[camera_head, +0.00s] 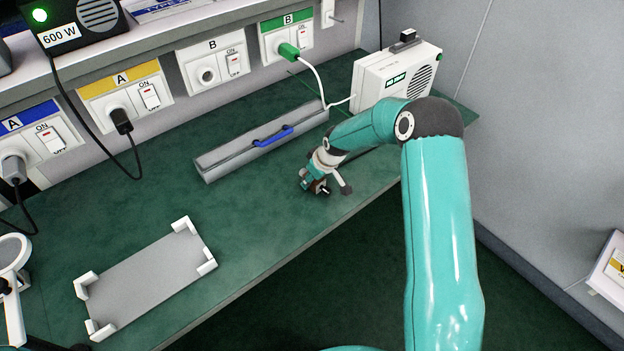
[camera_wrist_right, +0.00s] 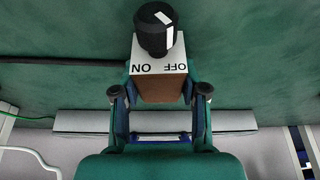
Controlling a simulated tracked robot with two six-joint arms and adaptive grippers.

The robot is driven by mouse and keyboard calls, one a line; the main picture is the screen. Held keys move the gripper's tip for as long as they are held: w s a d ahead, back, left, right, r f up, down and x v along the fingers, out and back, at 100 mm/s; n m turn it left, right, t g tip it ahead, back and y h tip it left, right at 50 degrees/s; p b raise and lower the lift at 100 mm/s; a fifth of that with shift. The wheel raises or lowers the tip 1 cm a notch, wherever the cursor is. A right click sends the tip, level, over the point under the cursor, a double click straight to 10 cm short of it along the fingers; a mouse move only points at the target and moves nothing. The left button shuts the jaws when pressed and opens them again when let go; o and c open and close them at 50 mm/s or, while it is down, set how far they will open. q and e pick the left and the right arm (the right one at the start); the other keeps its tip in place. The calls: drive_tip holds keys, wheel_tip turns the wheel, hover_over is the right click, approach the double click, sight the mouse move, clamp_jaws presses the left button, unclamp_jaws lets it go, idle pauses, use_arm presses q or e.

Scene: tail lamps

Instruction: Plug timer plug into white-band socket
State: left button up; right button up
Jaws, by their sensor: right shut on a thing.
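The white-band socket (camera_head: 209,75), marked B, is on the wall panel between the yellow and green ones. Its round opening shows no plug. My right gripper (camera_head: 318,186) is low over the green bench, well to the right of and below that socket. In the right wrist view, it is shut on a small brown-sided box (camera_wrist_right: 160,82) with a white ON/OFF face and a black knob. A dark cable runs left from near this box. I cannot tell whether the box is the timer, and no loose timer plug is clearly visible. My left gripper is not in view.
A long grey case (camera_head: 230,158) with a blue handle lies between my right gripper and the sockets. A green plug (camera_head: 289,51) sits in the green-band socket, wired to a white unit (camera_head: 367,85). A grey tray (camera_head: 150,278) with white corners lies at front left.

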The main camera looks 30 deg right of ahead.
wheel_tip(320, 180, up, 20)
drive_tip(key=b, duration=0.2)
drive_tip(key=shift+f, duration=0.1)
idle(0.6)
